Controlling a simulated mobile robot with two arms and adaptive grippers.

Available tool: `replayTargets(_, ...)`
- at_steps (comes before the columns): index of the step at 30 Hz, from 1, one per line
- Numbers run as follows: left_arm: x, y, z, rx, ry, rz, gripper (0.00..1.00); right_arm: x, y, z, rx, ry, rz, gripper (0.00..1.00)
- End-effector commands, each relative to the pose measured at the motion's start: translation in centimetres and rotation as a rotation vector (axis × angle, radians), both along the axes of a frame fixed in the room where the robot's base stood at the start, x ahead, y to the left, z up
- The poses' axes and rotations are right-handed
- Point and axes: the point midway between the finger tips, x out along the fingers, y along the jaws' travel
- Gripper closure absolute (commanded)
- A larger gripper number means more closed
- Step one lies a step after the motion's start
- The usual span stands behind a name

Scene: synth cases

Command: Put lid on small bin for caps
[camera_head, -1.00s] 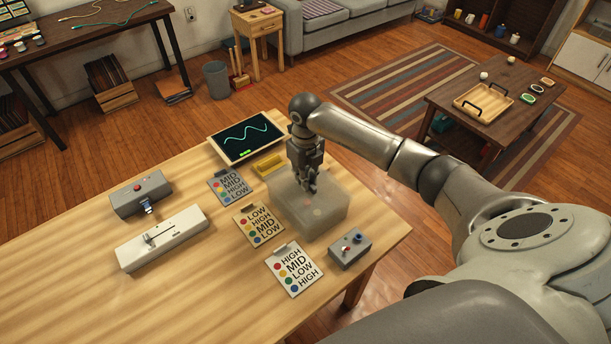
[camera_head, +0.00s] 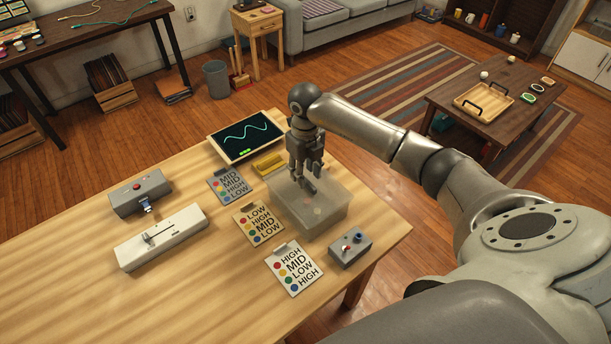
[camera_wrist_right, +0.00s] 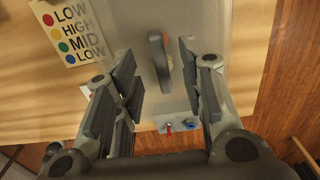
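A translucent box-shaped bin (camera_head: 325,223) stands on the wooden table near its right edge. Its top looks covered by a pale lid, though the lid's seam is too blurred to tell. Faint coloured spots show through the bin. My right gripper (camera_head: 308,184) points down over the top of the bin with its fingers apart. In the right wrist view, a grey upright handle with an orange edge (camera_wrist_right: 159,62) lies between the open fingers (camera_wrist_right: 163,82), with gaps on both sides. My left gripper is not in view.
Cards with coloured dots (camera_head: 259,225) lie left of the bin. A grey switch box (camera_head: 350,248) stands close in front, a yellow object (camera_head: 269,164) and a screen (camera_head: 245,137) behind. A white slider device (camera_head: 162,238) is farther left. The table's front left is clear.

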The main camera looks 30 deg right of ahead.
Motion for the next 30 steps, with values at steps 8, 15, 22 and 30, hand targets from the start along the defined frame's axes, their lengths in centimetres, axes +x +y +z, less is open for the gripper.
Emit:
replayTargets(8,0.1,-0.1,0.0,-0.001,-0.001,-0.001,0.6,0.2,-0.1,6.2,-0.001,-0.007,-0.001,0.63)
replayTargets(15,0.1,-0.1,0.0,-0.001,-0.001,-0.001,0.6,0.1,-0.1,9.1,-0.001,-0.003,-0.001,0.63)
replayTargets(22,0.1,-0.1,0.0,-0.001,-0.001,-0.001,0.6,0.0,-0.1,9.5,-0.001,-0.001,-0.001,0.63)
replayTargets(30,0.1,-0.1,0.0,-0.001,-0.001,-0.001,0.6,0.0,-0.1,9.5,-0.001,-0.001,-0.001,0.63)
